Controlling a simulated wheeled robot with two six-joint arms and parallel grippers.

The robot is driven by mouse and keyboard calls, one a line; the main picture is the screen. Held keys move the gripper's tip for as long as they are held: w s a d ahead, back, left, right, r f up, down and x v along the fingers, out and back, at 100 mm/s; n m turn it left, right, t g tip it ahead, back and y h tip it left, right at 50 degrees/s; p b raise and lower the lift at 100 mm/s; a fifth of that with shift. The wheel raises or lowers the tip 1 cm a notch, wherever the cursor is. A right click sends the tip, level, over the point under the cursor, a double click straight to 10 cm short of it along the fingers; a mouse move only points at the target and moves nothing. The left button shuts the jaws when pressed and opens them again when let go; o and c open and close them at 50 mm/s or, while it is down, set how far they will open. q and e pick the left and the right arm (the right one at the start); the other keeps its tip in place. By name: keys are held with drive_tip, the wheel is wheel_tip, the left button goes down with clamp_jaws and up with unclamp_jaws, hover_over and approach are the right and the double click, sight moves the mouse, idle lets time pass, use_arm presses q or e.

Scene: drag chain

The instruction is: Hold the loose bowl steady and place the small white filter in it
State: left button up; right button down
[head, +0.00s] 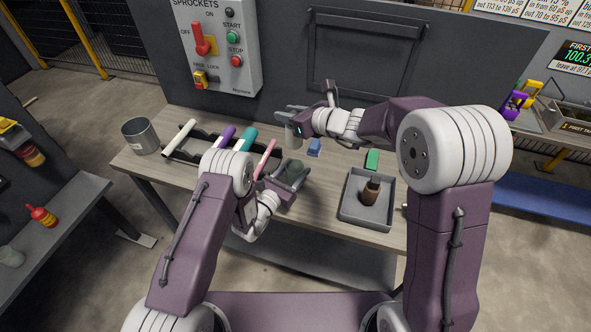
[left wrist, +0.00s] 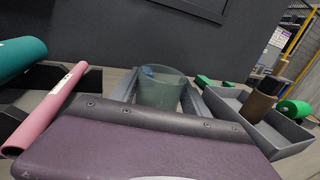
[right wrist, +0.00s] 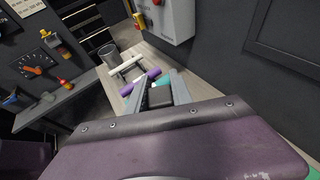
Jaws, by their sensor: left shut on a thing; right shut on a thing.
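The loose bowl is a translucent grey-green cup (head: 292,172), standing upright near the front of the table. My left gripper (head: 287,181) is shut on it from the near side; in the left wrist view the fingers sit on both sides of the bowl (left wrist: 160,90). My right gripper (head: 291,114) is above and behind the bowl. In the right wrist view the held piece (right wrist: 160,97) looks dark in shadow. The inside of the bowl is mostly hidden.
A dark rack left of the bowl carries white (head: 180,138), purple (head: 224,136), teal (head: 245,139) and pink (head: 266,157) rolls. A metal can (head: 140,136) stands far left. A blue block (head: 314,147), green block (head: 372,159) and grey tray (head: 352,213) with a brown cylinder (head: 370,191) are right.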

sight(289, 140)
drive_tip(key=shift+f, duration=4.95)
drive_tip(key=c, duration=1.1)
unclamp_jaws()
drive_tip(key=shift+o, duration=0.2)
drive_tip(key=v, duration=1.2)
use_arm(q)
drive_tip(key=o, duration=1.5)
